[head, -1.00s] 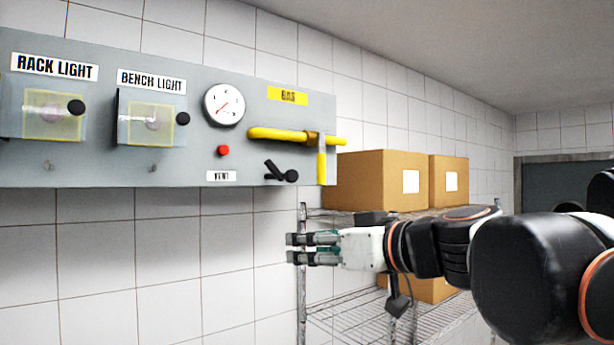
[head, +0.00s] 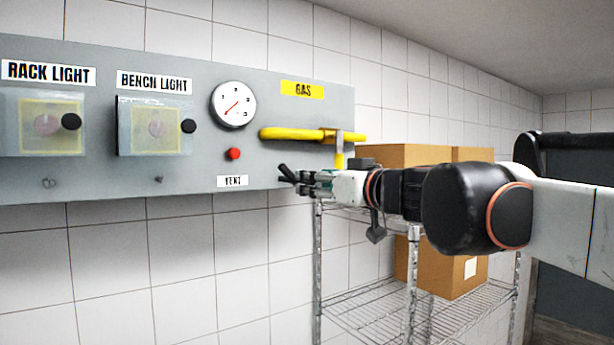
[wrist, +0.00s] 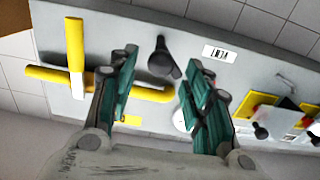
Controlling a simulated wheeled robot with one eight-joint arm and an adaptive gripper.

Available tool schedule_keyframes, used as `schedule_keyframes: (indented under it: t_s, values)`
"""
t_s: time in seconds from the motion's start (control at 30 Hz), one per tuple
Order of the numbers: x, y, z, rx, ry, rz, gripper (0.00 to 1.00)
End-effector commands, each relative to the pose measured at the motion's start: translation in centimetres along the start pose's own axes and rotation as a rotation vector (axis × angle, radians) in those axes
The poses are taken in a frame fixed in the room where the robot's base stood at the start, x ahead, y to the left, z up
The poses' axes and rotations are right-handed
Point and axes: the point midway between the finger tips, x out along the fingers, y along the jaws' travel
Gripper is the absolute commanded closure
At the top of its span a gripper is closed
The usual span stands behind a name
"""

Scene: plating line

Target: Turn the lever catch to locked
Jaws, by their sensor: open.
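The lever catch is a small black lever (head: 287,173) at the lower right of the grey wall panel, right of the VENT label (head: 232,181). In the wrist view the black lever (wrist: 163,60) shows beyond the gap between the fingertips of my open gripper (wrist: 157,75). The gap looks empty, and I cannot tell whether a finger touches the lever.
The yellow gas pipe (head: 290,134) and its yellow handle (head: 339,160) are just above my gripper. A red button (head: 233,154), a gauge (head: 233,104) and two covered switches (head: 155,128) sit further left. A wire shelf (head: 375,305) with cardboard boxes (head: 405,155) stands below and behind my arm.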

Motion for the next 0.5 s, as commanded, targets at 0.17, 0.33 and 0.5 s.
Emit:
schedule_keyframes:
  t_s: [0.17, 0.33, 0.5]
  values:
    - [2.6, 0.0, -0.1, 0.000, 0.000, -0.001, 0.55]
    - [3.9, 0.0, 0.0, 0.000, 0.000, 0.000, 0.55]
    - [4.1, 0.0, 0.0, 0.000, 0.000, 0.000, 0.55]
